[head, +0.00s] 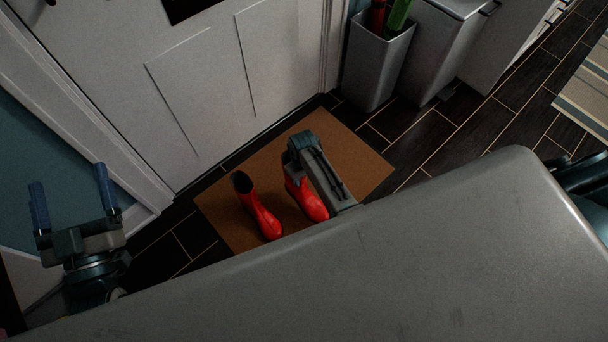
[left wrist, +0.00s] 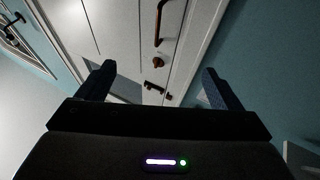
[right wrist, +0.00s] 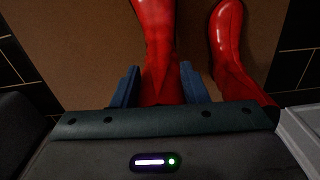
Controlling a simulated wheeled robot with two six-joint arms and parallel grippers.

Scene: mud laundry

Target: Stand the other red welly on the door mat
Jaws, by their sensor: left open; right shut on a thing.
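The brown door mat (head: 350,150) lies in front of the white door. One red welly (head: 262,215) stands upright on its left part, clear of both grippers; it also shows at right in the right wrist view (right wrist: 228,40). The other red welly (head: 312,203) is upright over the mat, to the right of the first, its shaft between the fingers of my right gripper (right wrist: 158,85). My right arm hides its top, and I cannot tell if its sole touches the mat. My left gripper (head: 70,180) is open and empty, off to the left.
The door (head: 200,80) rises behind the mat. A grey bin (head: 375,65) with red and green things in it stands at the back right, beside another grey container (head: 435,50). Dark tiled floor (head: 440,125) is free at right. A grey surface (head: 400,250) fills the foreground.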

